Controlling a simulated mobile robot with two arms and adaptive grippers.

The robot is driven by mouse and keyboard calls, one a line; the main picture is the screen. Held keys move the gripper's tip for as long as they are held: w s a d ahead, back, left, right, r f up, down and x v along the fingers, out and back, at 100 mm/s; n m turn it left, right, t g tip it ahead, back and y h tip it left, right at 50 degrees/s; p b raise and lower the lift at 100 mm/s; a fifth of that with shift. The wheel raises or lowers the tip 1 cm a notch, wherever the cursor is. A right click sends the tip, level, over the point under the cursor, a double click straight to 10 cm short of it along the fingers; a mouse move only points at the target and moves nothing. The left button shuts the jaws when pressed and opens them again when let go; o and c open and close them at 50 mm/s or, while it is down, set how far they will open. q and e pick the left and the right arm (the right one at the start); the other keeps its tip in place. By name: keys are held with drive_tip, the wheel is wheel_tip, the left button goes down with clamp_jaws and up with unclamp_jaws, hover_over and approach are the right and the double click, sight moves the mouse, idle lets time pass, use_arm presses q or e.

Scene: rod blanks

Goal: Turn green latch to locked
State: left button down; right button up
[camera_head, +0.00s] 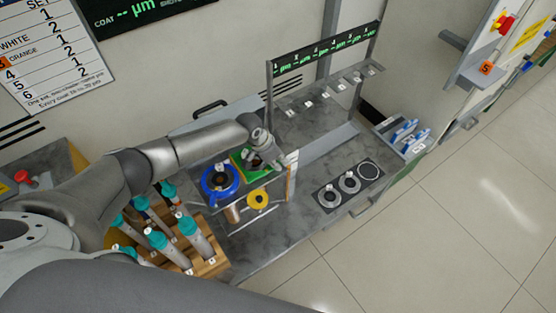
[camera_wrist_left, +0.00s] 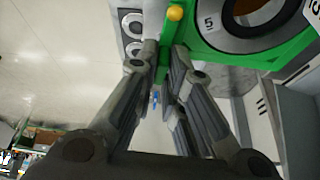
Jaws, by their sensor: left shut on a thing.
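The green latch (camera_wrist_left: 162,72) shows in the left wrist view as a narrow green bar between my two fingers. My left gripper (camera_wrist_left: 164,60) is shut on the green latch. In the head view my left gripper (camera_head: 268,163) is over the green housing (camera_head: 240,160) on the bench and hides part of it. The latch itself cannot be made out there. My right gripper is not in view.
Several teal-topped tools stand in a wooden rack (camera_head: 205,268). A rack frame (camera_head: 325,62) rises behind. A dark plate with round seats (camera_head: 348,184) lies to the right.

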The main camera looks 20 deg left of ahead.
use_arm(q)
drive_tip(key=m+b, duration=0.2)
drive_tip(key=b, duration=0.1)
drive_tip(key=m+g+b, duration=0.1)
drive_tip(key=m+b, duration=0.1)
drive_tip(key=b, duration=0.1)
drive_tip(key=m+g+h+b, duration=0.1)
drive_tip(key=m+b, duration=0.1)
drive_tip(key=b, duration=0.1)
drive_tip(key=shift+w+f+m, duration=0.2)
drive_tip(key=shift+f+m, duration=0.05)
drive_tip(key=shift+m, duration=0.05)
drive_tip(key=shift+a+r+m+g+b, duration=0.15)
drive_tip(key=shift+m+g+b, duration=0.35)
drive_tip(key=shift+m+b, duration=0.55)
drive_tip(key=shift+r, duration=0.1)
drive_tip(key=c, duration=1.5)
unclamp_jaws()
drive_tip(key=shift+c, duration=0.2)
wheel_tip(320, 180, up, 10)
